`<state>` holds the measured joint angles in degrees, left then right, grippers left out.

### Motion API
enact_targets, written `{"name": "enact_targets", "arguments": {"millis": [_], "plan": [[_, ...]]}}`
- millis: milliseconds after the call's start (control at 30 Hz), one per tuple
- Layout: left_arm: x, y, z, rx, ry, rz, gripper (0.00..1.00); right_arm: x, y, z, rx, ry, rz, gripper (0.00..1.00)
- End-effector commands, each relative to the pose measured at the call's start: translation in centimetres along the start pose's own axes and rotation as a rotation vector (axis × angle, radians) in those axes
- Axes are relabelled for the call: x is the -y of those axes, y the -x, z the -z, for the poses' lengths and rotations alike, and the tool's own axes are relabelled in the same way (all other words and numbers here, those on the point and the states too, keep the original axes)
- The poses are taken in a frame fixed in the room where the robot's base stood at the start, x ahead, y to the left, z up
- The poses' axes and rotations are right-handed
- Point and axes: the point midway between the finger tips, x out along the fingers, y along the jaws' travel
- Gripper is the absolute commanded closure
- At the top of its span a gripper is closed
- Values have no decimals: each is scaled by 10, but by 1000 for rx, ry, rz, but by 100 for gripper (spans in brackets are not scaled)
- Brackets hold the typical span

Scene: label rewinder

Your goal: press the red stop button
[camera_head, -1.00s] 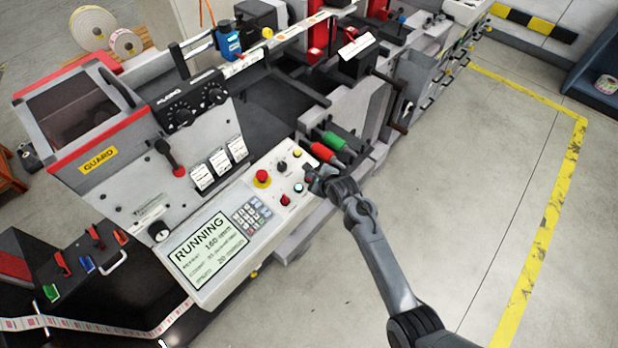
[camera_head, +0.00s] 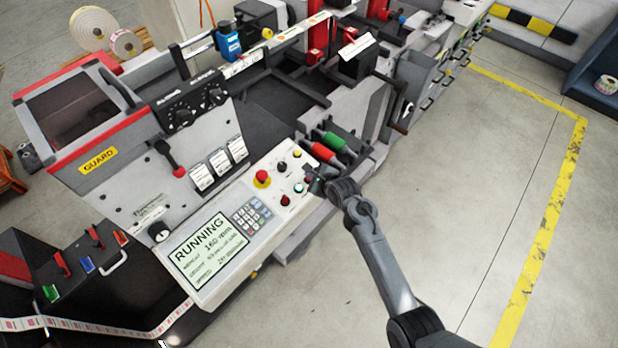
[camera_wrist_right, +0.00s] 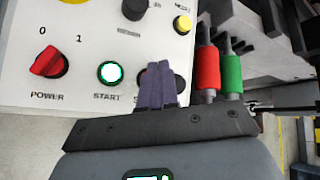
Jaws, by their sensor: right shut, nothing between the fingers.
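My right gripper (camera_head: 315,183) is at the right edge of the white control panel (camera_head: 225,262). In the right wrist view its dark fingers (camera_wrist_right: 163,72) are shut and empty. They cover most of a round button (camera_wrist_right: 181,83) right of the green-lit START button (camera_wrist_right: 110,73); only its edges and the first letter of its label, S, show. Whether the fingertips touch it I cannot tell. A red mushroom button on a yellow collar (camera_head: 262,177) stands clear on the panel's upper part. The screen (camera_head: 208,250) reads RUNNING. My left gripper is not in view.
A red POWER knob (camera_wrist_right: 48,62) sits left of START. A yellow knob (camera_wrist_right: 182,24) and a black knob (camera_wrist_right: 134,9) are beyond the fingers. Red (camera_head: 323,152) and green (camera_head: 334,141) rollers lie just past the panel.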

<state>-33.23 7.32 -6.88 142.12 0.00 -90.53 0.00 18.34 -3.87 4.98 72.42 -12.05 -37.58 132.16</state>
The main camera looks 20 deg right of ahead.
Motion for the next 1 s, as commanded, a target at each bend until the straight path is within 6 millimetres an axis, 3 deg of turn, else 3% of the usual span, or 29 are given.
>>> {"name": "enact_targets", "arguments": {"millis": [1000], "plan": [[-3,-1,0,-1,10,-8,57,-4,-6,4,0,-1,-1,100]]}}
